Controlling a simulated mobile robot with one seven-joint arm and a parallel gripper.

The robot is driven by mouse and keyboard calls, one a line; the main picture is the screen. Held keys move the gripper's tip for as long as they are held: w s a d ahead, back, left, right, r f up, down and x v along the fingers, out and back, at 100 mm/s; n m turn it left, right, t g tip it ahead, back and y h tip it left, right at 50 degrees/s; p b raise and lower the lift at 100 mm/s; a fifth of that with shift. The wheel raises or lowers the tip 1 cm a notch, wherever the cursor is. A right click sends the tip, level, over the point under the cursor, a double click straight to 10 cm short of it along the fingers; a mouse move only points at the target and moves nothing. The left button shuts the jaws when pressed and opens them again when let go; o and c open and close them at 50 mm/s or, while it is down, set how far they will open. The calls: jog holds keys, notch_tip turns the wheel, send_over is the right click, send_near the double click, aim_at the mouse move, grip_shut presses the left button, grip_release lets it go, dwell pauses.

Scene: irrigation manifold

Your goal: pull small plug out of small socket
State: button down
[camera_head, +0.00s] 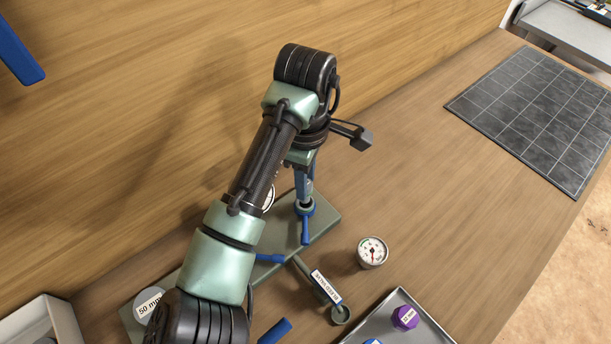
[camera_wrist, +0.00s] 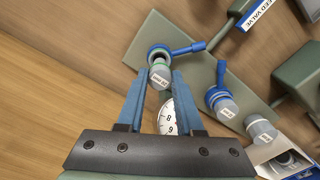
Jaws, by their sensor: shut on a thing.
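The small plug (camera_wrist: 160,76) is a grey cylinder with a white label, seen between my fingertips in the wrist view. My gripper (camera_wrist: 158,78) is shut on it, with one blue finger on each side. The small socket (camera_wrist: 158,50) has a blue collar and a blue lever and stands on the green manifold plate (camera_wrist: 152,32). The plug is in line with the socket; how deep it sits in it I cannot tell. In the head view my gripper (camera_head: 305,187) points down over the socket (camera_head: 305,208), and the plug is mostly hidden.
Beside the socket are a mid-size grey plug in a blue-collared socket (camera_wrist: 217,97) and another labelled grey plug (camera_wrist: 261,130). A dial gauge (camera_head: 372,252) stands right of the manifold. A tray (camera_head: 433,326) holds a purple cap (camera_head: 405,317). The bench around the dark grid mat (camera_head: 540,115) is clear.

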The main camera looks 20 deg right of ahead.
jog(key=shift+r+p, duration=1.1)
jog(key=shift+p, duration=0.3)
